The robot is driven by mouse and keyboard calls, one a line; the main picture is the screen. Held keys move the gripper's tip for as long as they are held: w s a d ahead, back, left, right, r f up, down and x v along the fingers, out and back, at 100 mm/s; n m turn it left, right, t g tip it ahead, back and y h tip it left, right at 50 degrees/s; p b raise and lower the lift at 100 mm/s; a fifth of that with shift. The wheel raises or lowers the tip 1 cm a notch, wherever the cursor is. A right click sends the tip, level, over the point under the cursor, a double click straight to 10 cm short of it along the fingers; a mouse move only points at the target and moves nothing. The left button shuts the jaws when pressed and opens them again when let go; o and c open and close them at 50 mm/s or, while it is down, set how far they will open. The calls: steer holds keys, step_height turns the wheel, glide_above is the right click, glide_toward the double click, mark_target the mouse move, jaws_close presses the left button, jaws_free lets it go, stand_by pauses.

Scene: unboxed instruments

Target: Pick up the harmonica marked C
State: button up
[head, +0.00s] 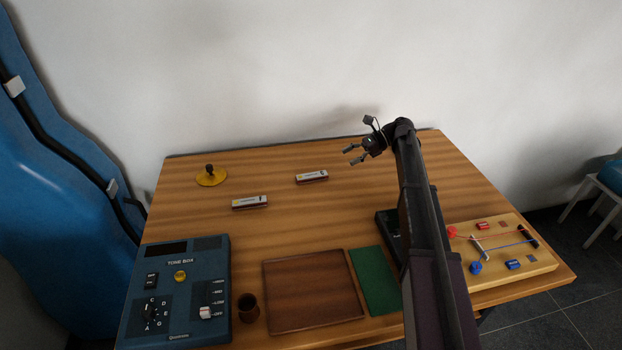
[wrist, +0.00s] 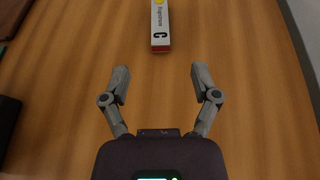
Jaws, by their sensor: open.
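A harmonica with a pale top, a black C and a red edge (wrist: 160,28) shows at the top middle of the wrist view, cut off by the frame. In the head view it appears to be the right one of two harmonicas (head: 311,177), though the letters are too small to read there. My gripper (head: 353,155) is open and empty, its fingers pointing left, to the right of that harmonica. In the wrist view my gripper's fingertips (wrist: 159,72) are spread apart, short of the C end, with bare wood between them.
The other harmonica (head: 250,202) lies left and nearer. A yellow disc with a dark knob (head: 211,178) is at the back left. A blue tone box (head: 178,290), a brown cup (head: 248,308), a brown tray (head: 311,291), a green mat (head: 374,281) and a wired board (head: 500,270) line the front.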

steer(key=b, duration=0.3)
glide_toward(313, 175)
steer(key=x, duration=0.4)
steer(key=shift+a+f, duration=0.1)
steer(key=shift+f, duration=0.1)
steer(key=shift+s+a+f, duration=0.1)
steer(key=shift+a, duration=0.35)
steer(key=shift+b+x, duration=0.95)
steer(key=shift+x, duration=1.65)
jaws_close()
